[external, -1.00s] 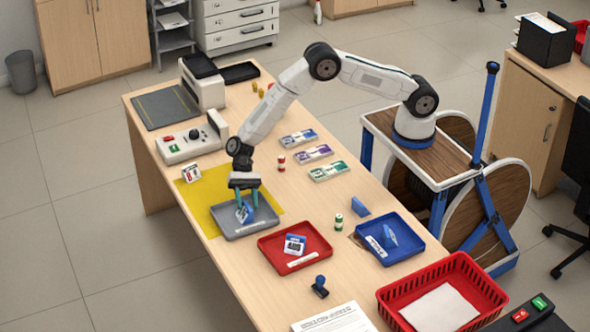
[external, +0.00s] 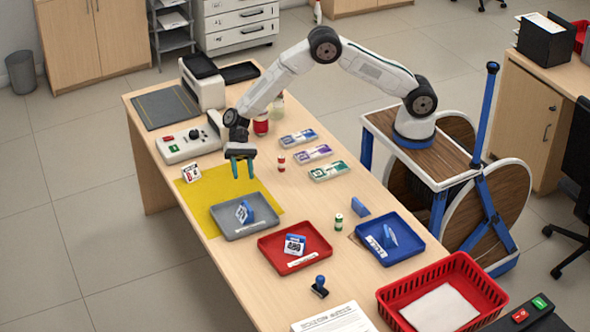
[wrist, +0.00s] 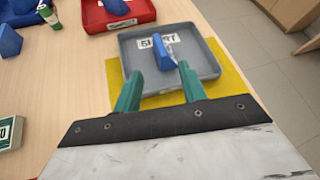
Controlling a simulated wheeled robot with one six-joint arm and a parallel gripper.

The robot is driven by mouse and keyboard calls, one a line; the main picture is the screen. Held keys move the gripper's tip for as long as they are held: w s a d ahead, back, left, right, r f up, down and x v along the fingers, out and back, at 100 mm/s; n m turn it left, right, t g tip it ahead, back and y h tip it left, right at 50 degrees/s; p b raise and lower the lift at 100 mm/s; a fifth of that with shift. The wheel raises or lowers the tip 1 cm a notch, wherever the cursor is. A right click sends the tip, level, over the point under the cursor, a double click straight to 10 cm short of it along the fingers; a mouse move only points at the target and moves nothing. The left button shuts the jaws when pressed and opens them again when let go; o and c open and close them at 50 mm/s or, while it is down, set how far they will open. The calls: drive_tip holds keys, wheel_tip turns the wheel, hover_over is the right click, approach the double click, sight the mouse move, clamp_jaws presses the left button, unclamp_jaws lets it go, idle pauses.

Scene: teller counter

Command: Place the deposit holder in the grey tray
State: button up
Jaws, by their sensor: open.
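The grey tray (external: 265,222) lies partly on a yellow mat on the counter. A blue and white holder (external: 245,212) stands inside it; I take this to be the deposit holder. In the wrist view, the grey tray (wrist: 205,62) shows ahead of my fingers with the blue holder (wrist: 163,53) in it, in front of a white label. My gripper (external: 241,168) is open and empty above the yellow mat, behind the tray and clear of the holder. Its two green fingertips also show in the wrist view (wrist: 160,85).
A red tray (external: 270,259) with a holder and a blue tray (external: 372,247) with a blue holder stand nearby. Another blue piece (external: 360,206) and a green-white cylinder (external: 338,222) are close to the blue tray.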

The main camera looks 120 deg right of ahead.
drive_tip(key=s+a+r+n+g+h, duration=0.25)
drive_tip(key=s+a+r+n, duration=0.25)
drive_tip(key=s+r, duration=0.65)
drive_tip(key=s+a+r+n+g+h, duration=0.25)
drive_tip(key=s+a+r+n, duration=0.3)
drive_tip(key=s+r, duration=0.6)
drive_tip(key=s+d+n+t+h, duration=0.2)
drive_tip(key=s+n+h, duration=0.5)
drive_tip(key=s, duration=2)
drive_tip(key=shift+s+d+r+n+t, duration=0.15)
drive_tip(key=shift+s+r+n+t, duration=0.15)
drive_tip(key=shift+n, duration=0.25)
